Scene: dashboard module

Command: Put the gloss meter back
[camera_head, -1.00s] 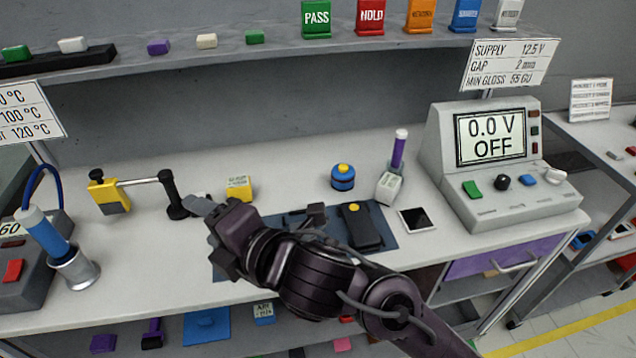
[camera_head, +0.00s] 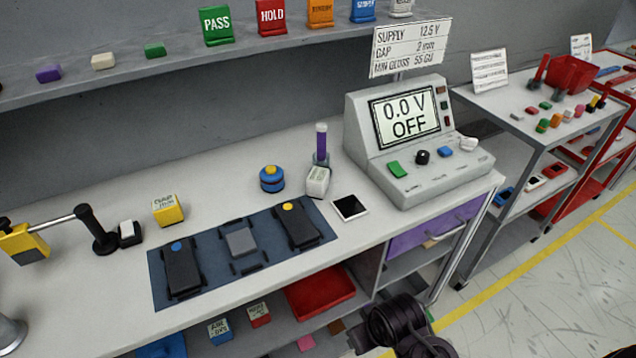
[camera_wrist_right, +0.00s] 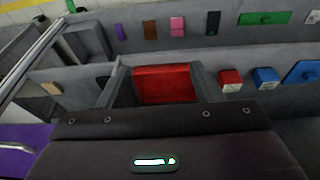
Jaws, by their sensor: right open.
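No readable label marks the gloss meter, so I cannot tell which object it is. A small dark block with a white top (camera_head: 130,232) stands upright beside the black stand (camera_head: 97,230) at the left. A yellow box (camera_head: 167,210) with a partly legible label is to its right. A pale labelled device (camera_head: 317,181) stands in front of a purple-topped cylinder. My right arm shows at the bottom of the head view, away from these. My left gripper is out of view.
A blue-grey mat (camera_head: 212,288) holds two black units and a grey square. A blue-yellow button (camera_head: 271,179), a dark-screened tile (camera_head: 350,207) and the supply console (camera_head: 410,140) stand behind and right. A red tray (camera_head: 318,292) is below the bench.

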